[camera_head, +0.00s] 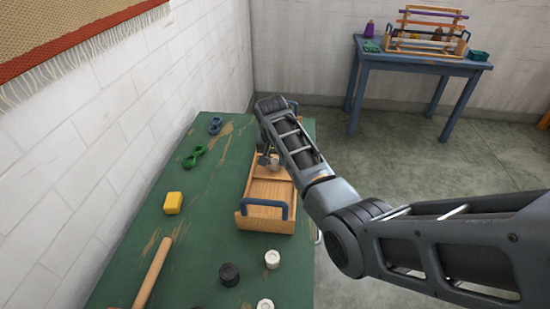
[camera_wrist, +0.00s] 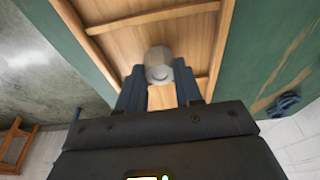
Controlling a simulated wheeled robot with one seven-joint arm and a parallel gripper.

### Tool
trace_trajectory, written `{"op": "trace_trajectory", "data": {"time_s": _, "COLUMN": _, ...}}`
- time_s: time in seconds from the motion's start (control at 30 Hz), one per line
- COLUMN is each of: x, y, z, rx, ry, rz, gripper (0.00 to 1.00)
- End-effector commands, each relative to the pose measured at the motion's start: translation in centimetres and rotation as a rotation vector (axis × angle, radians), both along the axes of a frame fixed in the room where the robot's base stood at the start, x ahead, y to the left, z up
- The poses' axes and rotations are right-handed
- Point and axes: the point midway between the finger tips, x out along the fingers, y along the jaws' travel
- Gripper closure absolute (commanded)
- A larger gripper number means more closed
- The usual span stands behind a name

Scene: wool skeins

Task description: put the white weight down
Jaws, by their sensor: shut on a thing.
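A white weight (camera_wrist: 158,62), a small pale cylinder, is between the fingertips of my gripper (camera_wrist: 160,84) in the wrist view. The gripper is shut on it. Behind the weight in that view is the wooden floor of a divided tray (camera_wrist: 120,42). In the head view the tray (camera_head: 262,221) has blue handles and stands on the green table. My gripper (camera_head: 268,158) is over its far part, where my arm hides much of it. The held weight (camera_head: 275,163) shows only partly there. I cannot tell whether it touches the tray floor.
Two other white weights (camera_head: 272,259) (camera_head: 265,304) and a black one (camera_head: 229,274) stand near the tray's front.

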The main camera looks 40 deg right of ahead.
Motion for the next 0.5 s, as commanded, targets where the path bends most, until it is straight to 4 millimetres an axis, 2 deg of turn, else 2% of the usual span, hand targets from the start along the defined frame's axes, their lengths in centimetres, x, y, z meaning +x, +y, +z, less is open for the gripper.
{"op": "trace_trajectory", "data": {"time_s": 0.23, "x": 0.01, "y": 0.0, "z": -0.25, "rx": 0.0, "ry": 0.0, "rz": 0.0, "gripper": 1.0}}
{"op": "trace_trajectory", "data": {"time_s": 0.27, "x": -0.01, "y": 0.01, "z": -0.29, "rx": 0.0, "ry": 0.0, "rz": 0.0, "gripper": 0.64}}
{"op": "trace_trajectory", "data": {"time_s": 0.5, "x": -0.01, "y": 0.0, "z": -0.22, "rx": 0.0, "ry": 0.0, "rz": 0.0, "gripper": 0.41}}
